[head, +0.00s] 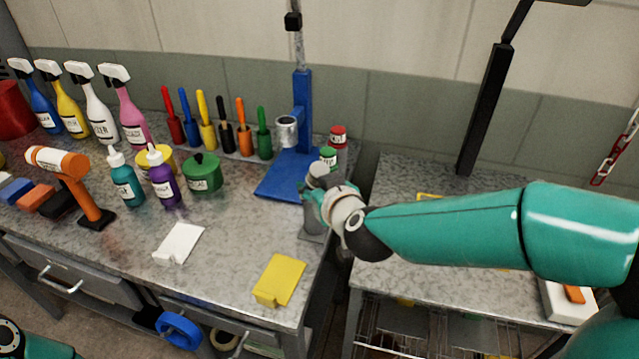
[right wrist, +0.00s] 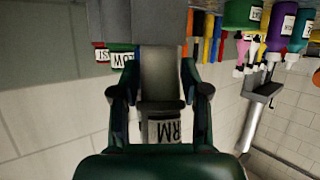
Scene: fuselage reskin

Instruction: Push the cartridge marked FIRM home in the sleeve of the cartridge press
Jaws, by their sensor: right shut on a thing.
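My right gripper (head: 322,205) is shut on a grey cartridge (head: 318,172) near the right end of the left bench. In the right wrist view, which is upside down, the fingers (right wrist: 153,90) close around this cartridge (right wrist: 160,85), and its label shows the letters "RM". It appears upright, over a grey block (head: 310,228); how deep it sits there is hidden. A blue stand (head: 283,180) with a silver ring (head: 287,128) is just behind to the left; I cannot tell which part is the press sleeve. My left gripper is out of view.
Red-capped (head: 338,136) and green-capped (head: 328,154) cartridges stand close behind the gripper. A yellow pad (head: 279,280) and a white pad (head: 179,243) lie in front. A green pot (head: 203,173) and several screwdrivers stand left. A gap separates the right bench (head: 410,185).

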